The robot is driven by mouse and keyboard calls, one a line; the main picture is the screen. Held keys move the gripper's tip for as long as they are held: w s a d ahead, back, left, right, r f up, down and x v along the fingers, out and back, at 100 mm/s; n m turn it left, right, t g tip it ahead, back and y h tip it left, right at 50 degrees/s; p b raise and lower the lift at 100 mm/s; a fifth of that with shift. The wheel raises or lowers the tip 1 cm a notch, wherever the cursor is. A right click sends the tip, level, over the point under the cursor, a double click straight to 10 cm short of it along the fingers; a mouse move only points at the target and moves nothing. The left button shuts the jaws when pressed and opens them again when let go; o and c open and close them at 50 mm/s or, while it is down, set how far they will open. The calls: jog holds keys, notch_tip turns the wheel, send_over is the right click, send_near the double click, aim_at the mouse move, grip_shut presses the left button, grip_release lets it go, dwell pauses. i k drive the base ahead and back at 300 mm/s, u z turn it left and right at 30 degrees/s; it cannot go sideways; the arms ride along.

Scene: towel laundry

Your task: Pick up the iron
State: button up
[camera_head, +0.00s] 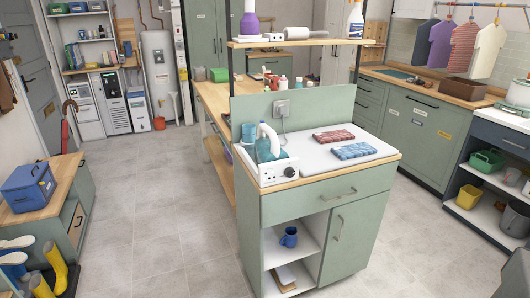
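A teal and white object that looks like the iron (267,150) stands upright at the left rear of the green cabinet's top. Its pale handle rises above the body. A white box with dark knobs (278,171) stands in front of it and hides its lower part. A white pad (310,156) lies to its right, with a folded red patterned towel (333,136) and a folded blue patterned towel (354,151) on it. My gripper does not show in this view.
A green back panel (330,105) with a socket and cord (282,109) rises behind the iron. A shelf (300,42) with bottles hangs above. The tiled floor (160,230) left of the cabinet is clear. A blue mug (289,237) sits in the open shelf below.

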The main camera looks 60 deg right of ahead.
aim_at(266, 150)
jog(key=u, duration=0.05)
jog(key=i, duration=0.95)
jog(key=z, duration=0.05)
